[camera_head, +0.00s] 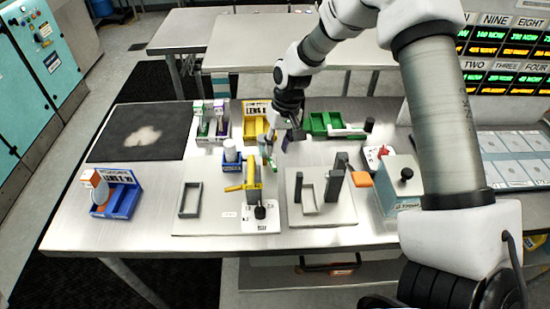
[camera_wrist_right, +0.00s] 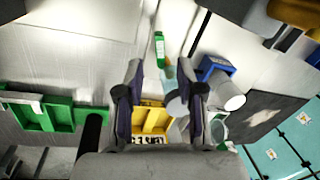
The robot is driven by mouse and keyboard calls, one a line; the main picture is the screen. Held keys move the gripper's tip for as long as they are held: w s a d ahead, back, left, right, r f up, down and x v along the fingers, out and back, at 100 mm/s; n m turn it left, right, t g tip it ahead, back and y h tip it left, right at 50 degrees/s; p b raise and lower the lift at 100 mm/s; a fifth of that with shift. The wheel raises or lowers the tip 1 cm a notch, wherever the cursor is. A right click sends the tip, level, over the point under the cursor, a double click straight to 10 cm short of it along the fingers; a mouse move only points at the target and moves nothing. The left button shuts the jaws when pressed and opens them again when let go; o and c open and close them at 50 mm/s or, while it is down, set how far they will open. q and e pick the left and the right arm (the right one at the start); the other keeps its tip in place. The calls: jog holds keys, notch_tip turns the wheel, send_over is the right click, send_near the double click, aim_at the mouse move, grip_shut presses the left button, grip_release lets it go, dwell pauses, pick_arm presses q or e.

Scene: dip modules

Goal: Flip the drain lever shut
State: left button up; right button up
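A yellow post (camera_head: 254,172) with a yellow bar (camera_head: 238,188) sticking out to its left stands near the front middle of the table in the head view. The bar may be the drain lever, but I cannot tell for certain. My right gripper (camera_head: 286,140) hangs above the table behind and to the right of the post, apart from it. In the wrist view its two dark fingers (camera_wrist_right: 164,88) are spread with a gap between them. A small green and pale blue item (camera_wrist_right: 160,50) shows past the fingertips, not gripped. My left gripper is out of view.
A blue holder with a white cylinder (camera_head: 230,150) stands left of the gripper. Yellow (camera_head: 256,121) and green (camera_head: 330,122) bins stand behind. A plate with dark uprights (camera_head: 337,170) and a grey box (camera_head: 397,178) stand to the right.

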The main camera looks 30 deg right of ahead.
jog(key=r, duration=0.4)
jog(key=d+r, duration=0.1)
jog(key=shift+r, duration=0.4)
jog(key=shift+s, duration=0.1)
